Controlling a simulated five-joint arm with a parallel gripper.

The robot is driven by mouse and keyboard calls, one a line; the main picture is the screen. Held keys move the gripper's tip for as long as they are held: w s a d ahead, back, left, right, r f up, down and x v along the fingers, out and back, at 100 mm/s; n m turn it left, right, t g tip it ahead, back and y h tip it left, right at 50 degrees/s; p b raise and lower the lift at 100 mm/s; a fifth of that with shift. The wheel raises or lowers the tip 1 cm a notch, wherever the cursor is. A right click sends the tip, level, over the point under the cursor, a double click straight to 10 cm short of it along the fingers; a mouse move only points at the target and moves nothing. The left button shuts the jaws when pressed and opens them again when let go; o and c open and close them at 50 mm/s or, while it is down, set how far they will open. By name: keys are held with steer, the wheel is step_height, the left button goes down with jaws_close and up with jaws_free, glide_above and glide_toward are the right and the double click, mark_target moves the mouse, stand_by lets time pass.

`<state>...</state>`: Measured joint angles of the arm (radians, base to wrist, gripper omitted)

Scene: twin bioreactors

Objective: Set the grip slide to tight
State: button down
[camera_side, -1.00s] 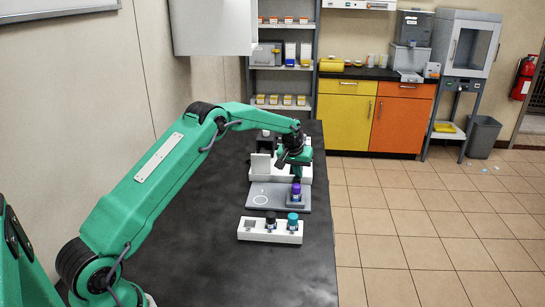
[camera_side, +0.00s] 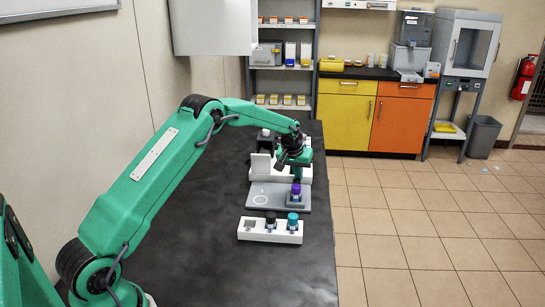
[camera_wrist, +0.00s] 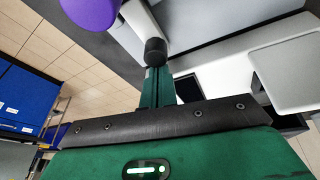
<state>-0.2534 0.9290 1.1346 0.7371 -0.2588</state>
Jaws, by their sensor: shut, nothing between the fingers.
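My gripper (camera_side: 281,163) is shut and empty, low over the white device (camera_side: 308,176) at the back of the dark bench. In the wrist view my gripper's narrow green fingers (camera_wrist: 154,88) point away from the camera. A black round piece (camera_wrist: 155,51) shows at their end; I cannot tell whether it is a fingertip or a knob. I cannot make out the grip slide or its setting, and my gripper hides part of the device. A purple-capped vessel (camera_side: 296,190) stands on the grey plate in front; its cap (camera_wrist: 92,10) is close by in the wrist view.
The grey plate (camera_side: 278,204) has a white ring on its left. A white block (camera_side: 252,233) with a black-capped and a teal-capped vial is nearer the camera. The bench front (camera_side: 230,280) is clear.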

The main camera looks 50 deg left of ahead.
steer(key=v, duration=0.9)
steer(key=shift+d+r, duration=0.3)
steer(key=shift+d, duration=0.1)
steer(key=s+d+r+m+t, duration=0.1)
steer(key=s+d+r, duration=0.4)
steer(key=s+r, duration=0.3)
steer(key=s+d+r+m, duration=0.2)
steer(key=s+d+r, duration=0.4)
steer(key=s, duration=0.4)
steer(key=s+d+f+m, duration=0.1)
steer(key=s+d, duration=0.1)
steer(key=s, duration=0.8)
steer(key=s+d+f+m+h, duration=0.1)
steer(key=s+d, duration=0.1)
steer(key=s, duration=0.9)
steer(key=shift+s+f+m+t, duration=0.3)
steer(key=shift+f+m+t, duration=0.05)
steer(key=shift+m+t, duration=0.05)
